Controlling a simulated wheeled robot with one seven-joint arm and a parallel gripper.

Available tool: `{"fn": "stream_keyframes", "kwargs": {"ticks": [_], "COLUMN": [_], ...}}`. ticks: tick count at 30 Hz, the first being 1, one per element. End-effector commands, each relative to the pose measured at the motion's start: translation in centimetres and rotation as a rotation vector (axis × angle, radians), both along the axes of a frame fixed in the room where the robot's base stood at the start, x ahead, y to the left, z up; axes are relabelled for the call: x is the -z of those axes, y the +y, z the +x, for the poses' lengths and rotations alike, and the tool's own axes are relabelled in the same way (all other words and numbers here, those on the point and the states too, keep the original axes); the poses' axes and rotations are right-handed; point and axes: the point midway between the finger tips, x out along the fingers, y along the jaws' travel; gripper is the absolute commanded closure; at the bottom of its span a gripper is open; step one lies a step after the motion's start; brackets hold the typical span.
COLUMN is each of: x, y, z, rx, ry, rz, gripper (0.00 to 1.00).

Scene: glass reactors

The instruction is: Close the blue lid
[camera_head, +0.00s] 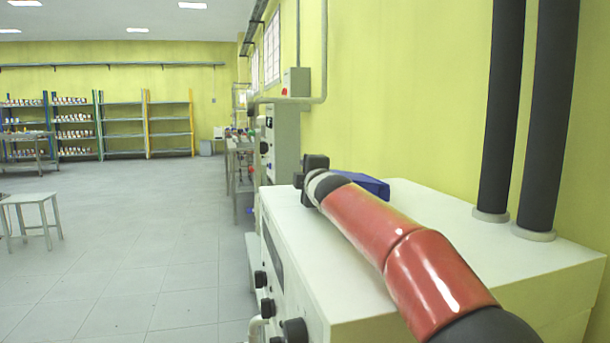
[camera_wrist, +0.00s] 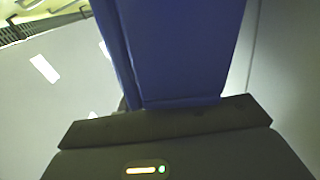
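The blue lid (camera_head: 371,186) shows in the head view on top of a white cabinet, mostly behind my red arm. Only its far right part is visible there, and I cannot tell how far it stands open. In the wrist view the blue lid (camera_wrist: 185,50) is a large blue panel filling the top middle, right up against the dark front of my gripper (camera_wrist: 165,118). In the head view my gripper (camera_head: 311,178) is a small black shape at the cabinet's far left edge, beside the lid. Its fingers are not clear in either view, nor is contact with the lid.
The white cabinet (camera_head: 420,215) has black knobs on its left front face. Two dark vertical pipes (camera_head: 522,110) rise from its top at the right, near the yellow wall. Open grey floor (camera_head: 150,240) lies to the left, with a small stool (camera_head: 32,198).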

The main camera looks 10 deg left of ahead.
Motion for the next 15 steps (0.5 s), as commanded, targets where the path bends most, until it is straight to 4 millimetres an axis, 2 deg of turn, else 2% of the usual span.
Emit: {"fn": "stream_keyframes", "kwargs": {"ticks": [8,15], "x": [0.0,0.0], "y": [-0.2,-1.5], "z": [-0.3,-3.4], "rx": [0.000,0.001], "ry": [-0.001,-0.002], "rz": [0.001,0.001], "gripper": [0.66,0.66]}}
